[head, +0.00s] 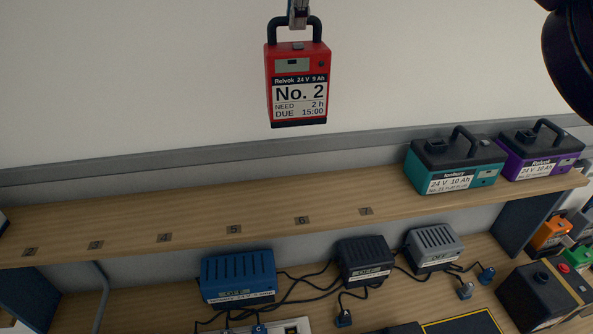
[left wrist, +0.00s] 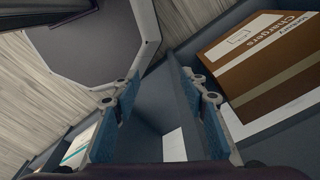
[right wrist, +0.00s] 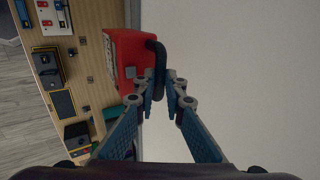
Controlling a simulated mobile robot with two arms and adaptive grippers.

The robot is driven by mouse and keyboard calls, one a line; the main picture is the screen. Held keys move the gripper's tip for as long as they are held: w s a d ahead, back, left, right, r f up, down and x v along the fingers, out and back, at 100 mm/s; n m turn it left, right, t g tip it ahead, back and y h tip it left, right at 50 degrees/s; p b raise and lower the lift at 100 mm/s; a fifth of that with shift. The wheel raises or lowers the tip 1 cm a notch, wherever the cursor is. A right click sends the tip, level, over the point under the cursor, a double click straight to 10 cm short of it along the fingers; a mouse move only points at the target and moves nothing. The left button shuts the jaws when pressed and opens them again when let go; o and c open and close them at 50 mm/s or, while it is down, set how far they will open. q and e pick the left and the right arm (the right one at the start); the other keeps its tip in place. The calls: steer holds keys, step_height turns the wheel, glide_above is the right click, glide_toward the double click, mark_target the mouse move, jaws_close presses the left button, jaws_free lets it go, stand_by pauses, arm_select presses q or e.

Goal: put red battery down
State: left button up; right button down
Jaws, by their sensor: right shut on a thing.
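The red battery (head: 298,85) is labelled No. 2, with "NEED 2 h" and "DUE 15:00". It hangs upright in front of the pale wall, above the wooden shelf (head: 190,205). My right gripper (head: 298,14) is shut on its black handle at the top edge of the head view. The right wrist view also shows the red battery (right wrist: 124,58) with its handle between the fingertips (right wrist: 160,86). My left gripper (left wrist: 158,88) is open and empty in the left wrist view; it is not in the head view.
A teal battery (head: 450,168) and a purple battery (head: 540,155) stand at the shelf's right end. The numbered middle of the shelf is bare. Below are a blue charger (head: 238,278), a black charger (head: 365,262) and a grey charger (head: 434,248) with cables. A cardboard box (left wrist: 262,62) lies near my left gripper.

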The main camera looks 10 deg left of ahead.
steer(key=shift+w, duration=0.25)
steer(key=shift+f, duration=0.4)
glide_above(297, 119)
steer(key=w, duration=0.4)
steer(key=f, duration=0.7)
steer(key=shift+s+a+f, duration=0.25)
steer(key=shift+a+f, duration=0.05)
steer(key=shift+f, duration=0.1)
step_height(297, 119, down, 6)
steer(key=b, duration=0.4)
steer(key=shift+b, duration=0.3)
step_height(297, 119, down, 4)
steer(key=b, duration=0.4)
steer(key=shift+f, duration=0.1)
arm_select(q)
step_height(297, 119, down, 9)
steer(key=w, duration=0.1)
steer(key=shift+w+b, duration=0.25)
steer(key=shift+b, duration=0.1)
arm_select(e)
steer(key=shift+f, duration=0.5)
arm_select(q)
steer(key=shift+a, duration=0.1)
